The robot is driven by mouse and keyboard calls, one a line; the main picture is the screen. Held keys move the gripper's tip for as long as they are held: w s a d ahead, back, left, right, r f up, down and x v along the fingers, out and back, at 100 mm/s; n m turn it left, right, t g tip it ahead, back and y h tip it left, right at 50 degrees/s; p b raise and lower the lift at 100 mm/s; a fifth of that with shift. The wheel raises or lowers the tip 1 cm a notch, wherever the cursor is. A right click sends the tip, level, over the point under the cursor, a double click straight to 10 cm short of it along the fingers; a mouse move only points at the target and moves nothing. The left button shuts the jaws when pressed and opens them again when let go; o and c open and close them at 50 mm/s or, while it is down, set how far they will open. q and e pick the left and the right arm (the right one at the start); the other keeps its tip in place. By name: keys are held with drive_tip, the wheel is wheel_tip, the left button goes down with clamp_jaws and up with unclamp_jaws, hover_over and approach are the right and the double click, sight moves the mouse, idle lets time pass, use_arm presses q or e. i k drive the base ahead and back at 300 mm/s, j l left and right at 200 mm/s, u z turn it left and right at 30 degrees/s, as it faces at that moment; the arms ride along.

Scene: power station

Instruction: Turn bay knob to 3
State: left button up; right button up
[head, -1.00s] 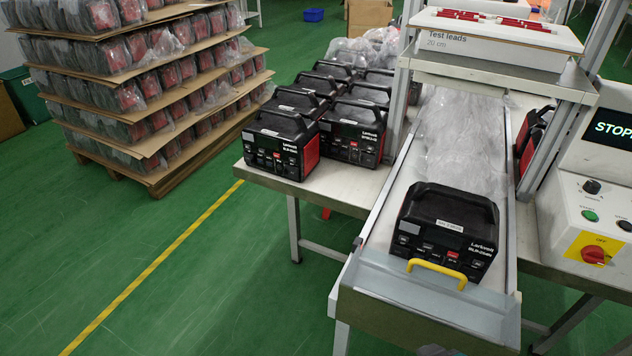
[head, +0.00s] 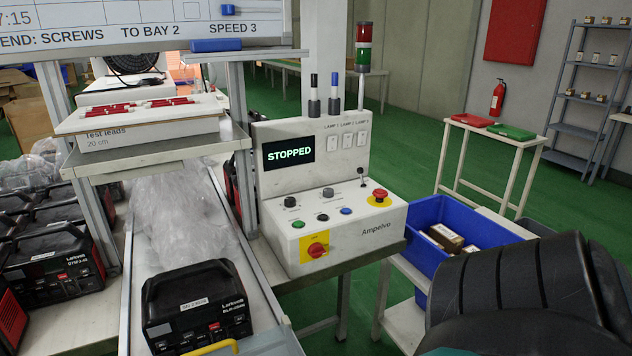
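The white control console (head: 340,232) stands right of the conveyor, with a screen (head: 288,152) reading "STOPPED". Also on the top are a green button (head: 298,224), a black button (head: 323,217), a blue button (head: 346,211), a black lever (head: 362,177) and a red mushroom button (head: 379,196). Neither gripper is in view.
A red rotary switch (head: 317,250) on a yellow plate is on the console front. A black power unit (head: 195,308) sits on the conveyor's near end. A blue bin (head: 455,225) stands right of the console. The whiteboard (head: 150,25) reads "TO BAY 2" and "SPEED 3".

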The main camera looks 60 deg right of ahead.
sight(328, 192)
drive_tip(key=z, duration=1.9)
drive_tip(key=l+u, duration=0.15)
drive_tip(key=u, duration=0.25)
drive_tip(key=l+u, duration=0.1)
drive_tip(key=u, duration=0.3)
drive_tip(key=l+u, duration=0.15)
drive_tip(key=u, duration=0.3)
drive_tip(key=k+l+u, duration=0.2)
drive_tip(key=l+u, duration=0.15)
drive_tip(key=l, duration=0.25)
drive_tip(key=k+l+u, duration=0.2)
drive_tip(key=i+l, duration=0.05)
